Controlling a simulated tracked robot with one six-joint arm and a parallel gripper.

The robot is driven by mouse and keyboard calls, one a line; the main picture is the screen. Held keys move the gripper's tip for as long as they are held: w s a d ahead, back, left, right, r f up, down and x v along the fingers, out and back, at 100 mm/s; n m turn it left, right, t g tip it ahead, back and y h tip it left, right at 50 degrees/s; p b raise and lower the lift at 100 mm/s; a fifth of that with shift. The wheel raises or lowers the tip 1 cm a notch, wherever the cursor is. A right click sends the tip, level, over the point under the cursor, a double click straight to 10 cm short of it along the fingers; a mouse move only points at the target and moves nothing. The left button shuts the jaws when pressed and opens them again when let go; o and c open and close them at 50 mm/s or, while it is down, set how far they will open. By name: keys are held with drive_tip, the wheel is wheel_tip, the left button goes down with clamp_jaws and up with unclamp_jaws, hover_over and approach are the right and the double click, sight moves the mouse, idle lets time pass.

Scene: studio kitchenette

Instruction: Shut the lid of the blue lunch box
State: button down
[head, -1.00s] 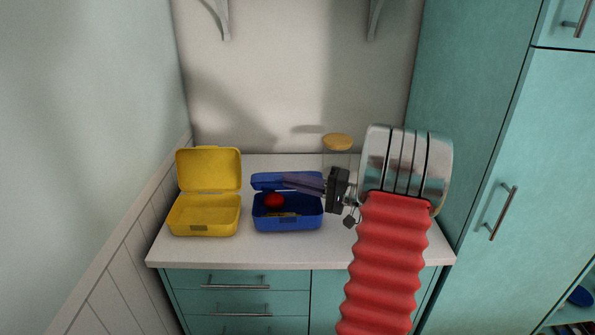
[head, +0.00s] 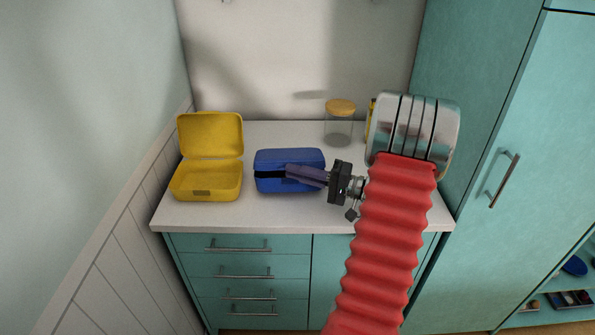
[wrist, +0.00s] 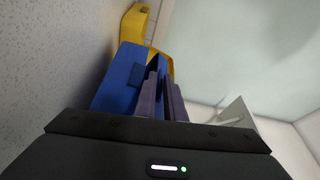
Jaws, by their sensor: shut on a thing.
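The blue lunch box (head: 290,187) stands on the counter, its lid (head: 289,157) swung down almost onto the base. A dark gap shows between lid and base at the front left. My gripper (head: 290,171) reaches in from the right at the front of the box, its dark fingers at the lid's front edge. It is shut on the lid. In the wrist view the fingers (wrist: 162,88) have a strip of blue between them, beside the box's base (wrist: 118,82). The box's contents are hidden.
An open yellow lunch box (head: 206,182) stands to the left. A glass jar with a tan lid (head: 340,108) is at the back, and a yellow item (head: 370,113) is partly hidden by my arm. The counter (head: 225,216) is clear in front.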

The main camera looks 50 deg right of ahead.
drive_tip(key=c, duration=1.8)
unclamp_jaws()
drive_tip(key=shift+c, duration=0.2)
drive_tip(key=v, duration=1.3)
drive_tip(key=shift+s+d+f, duration=0.1)
drive_tip(key=shift+s+d, duration=0.05)
drive_tip(key=shift+s, duration=0.2)
